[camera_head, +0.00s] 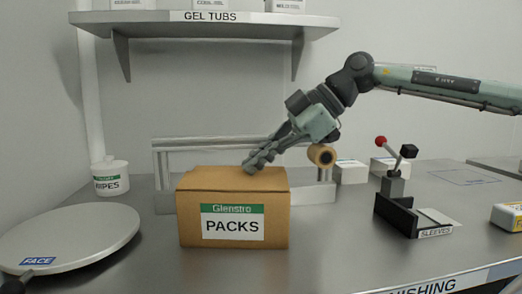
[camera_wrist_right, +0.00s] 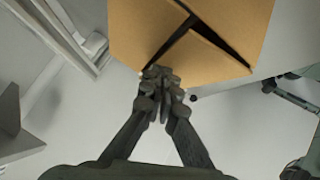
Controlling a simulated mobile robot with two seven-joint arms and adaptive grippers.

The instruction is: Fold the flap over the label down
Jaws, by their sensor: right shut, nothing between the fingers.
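The brown cardboard carton (camera_head: 188,220) stands on the grey bench in the head view, with a green and white PACKS label (camera_head: 232,222) on its front. Its top looks nearly flat there. In the right wrist view the carton top (camera_wrist_right: 145,30) shows flaps with dark gaps between them, and one flap (camera_wrist_right: 200,55) lies between two of these gaps. I cannot tell from this which flap is over the label. My right gripper (camera_head: 253,165) is shut and empty, its fingertips at the carton's top; they also show at the carton's edge in the wrist view (camera_wrist_right: 158,78). My left gripper is out of view.
A tape roll (camera_head: 321,155) and a metal frame (camera_head: 165,160) are behind the carton. A round FACE pad (camera_head: 80,240) and a WIPES tub (camera_head: 110,179) are on the left. A black SLEEVES holder (camera_head: 395,215) with levers stands right. The GEL TUBS shelf (camera_head: 210,27) hangs above.

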